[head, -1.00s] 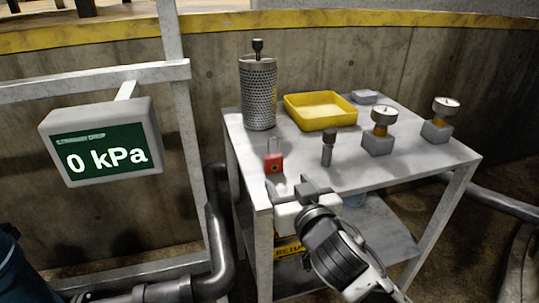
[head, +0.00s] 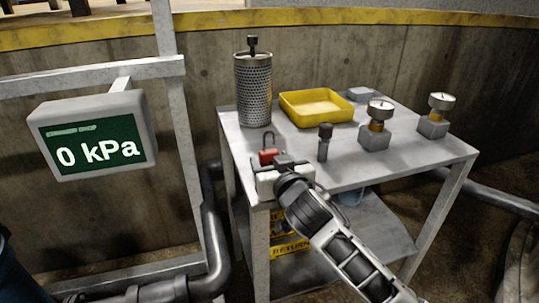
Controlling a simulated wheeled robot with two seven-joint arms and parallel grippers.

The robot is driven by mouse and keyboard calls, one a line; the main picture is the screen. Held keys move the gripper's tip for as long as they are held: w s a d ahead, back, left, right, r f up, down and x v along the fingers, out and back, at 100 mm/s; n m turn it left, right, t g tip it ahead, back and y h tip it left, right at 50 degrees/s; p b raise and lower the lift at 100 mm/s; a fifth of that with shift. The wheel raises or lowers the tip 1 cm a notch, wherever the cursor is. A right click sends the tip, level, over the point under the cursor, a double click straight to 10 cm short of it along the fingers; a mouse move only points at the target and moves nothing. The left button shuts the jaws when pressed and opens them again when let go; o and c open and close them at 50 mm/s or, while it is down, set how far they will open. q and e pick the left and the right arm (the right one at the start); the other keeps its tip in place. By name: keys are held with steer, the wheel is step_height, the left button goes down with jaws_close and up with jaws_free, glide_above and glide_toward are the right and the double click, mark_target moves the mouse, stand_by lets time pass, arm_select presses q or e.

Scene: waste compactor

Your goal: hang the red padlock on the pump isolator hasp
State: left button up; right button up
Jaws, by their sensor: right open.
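The red padlock (head: 268,156), with a grey shackle pointing up, stands near the front left corner of the grey table (head: 345,178). My right gripper (head: 277,164) is open at the table's front edge, right in front of the padlock. It hides the padlock's lower part, and I cannot tell whether the fingers are around it. I cannot make out the pump isolator hasp in this view. My left gripper is not in view.
A perforated metal cylinder (head: 254,92) stands behind the padlock. A 0 kPa display (head: 95,137) hangs on a frame at left.

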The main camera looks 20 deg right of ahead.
steer(key=c, duration=0.8)
steer(key=shift+r+p, duration=2.55)
steer(key=shift+r, duration=0.05)
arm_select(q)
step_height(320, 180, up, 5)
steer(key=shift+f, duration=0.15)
arm_select(e)
steer(key=shift+f, duration=0.1)
